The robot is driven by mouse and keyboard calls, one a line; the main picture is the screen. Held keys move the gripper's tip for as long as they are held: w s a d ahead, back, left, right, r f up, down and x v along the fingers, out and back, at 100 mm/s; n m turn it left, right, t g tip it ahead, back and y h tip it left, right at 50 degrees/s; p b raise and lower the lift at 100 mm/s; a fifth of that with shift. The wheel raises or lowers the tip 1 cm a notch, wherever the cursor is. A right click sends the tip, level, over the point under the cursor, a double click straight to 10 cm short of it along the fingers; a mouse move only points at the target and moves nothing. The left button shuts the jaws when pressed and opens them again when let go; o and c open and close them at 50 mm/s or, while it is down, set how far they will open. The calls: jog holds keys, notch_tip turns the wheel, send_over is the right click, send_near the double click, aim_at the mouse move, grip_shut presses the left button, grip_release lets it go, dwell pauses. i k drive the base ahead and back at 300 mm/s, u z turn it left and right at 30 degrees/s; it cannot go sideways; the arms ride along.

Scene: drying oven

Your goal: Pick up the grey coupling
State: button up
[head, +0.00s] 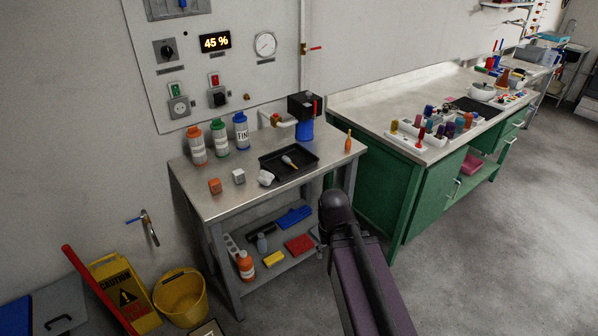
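A small light grey block-like piece (239,176) stands on the steel table (215,198) near its front left; it is the likeliest grey coupling, but it is too small to make out its shape. An orange block (215,186) is just left of it, and a whitish rounded piece (266,178) lies to its right. My dark arm reaches up from the bottom, in front of the table's right side. My gripper does not show.
A black tray (288,172) holding a brush-like tool lies right of the small pieces. Several bottles (219,138) line the table's back. A green bench (400,180) stands right. A yellow bucket (181,297) and caution sign (123,290) are at lower left. The right floor is clear.

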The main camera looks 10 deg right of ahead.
aim_at(285, 159)
jog(key=z, duration=0.1)
jog(key=k, duration=0.65)
jog(key=u, duration=0.8)
jog(key=i, duration=1.45)
jog(key=u, duration=0.05)
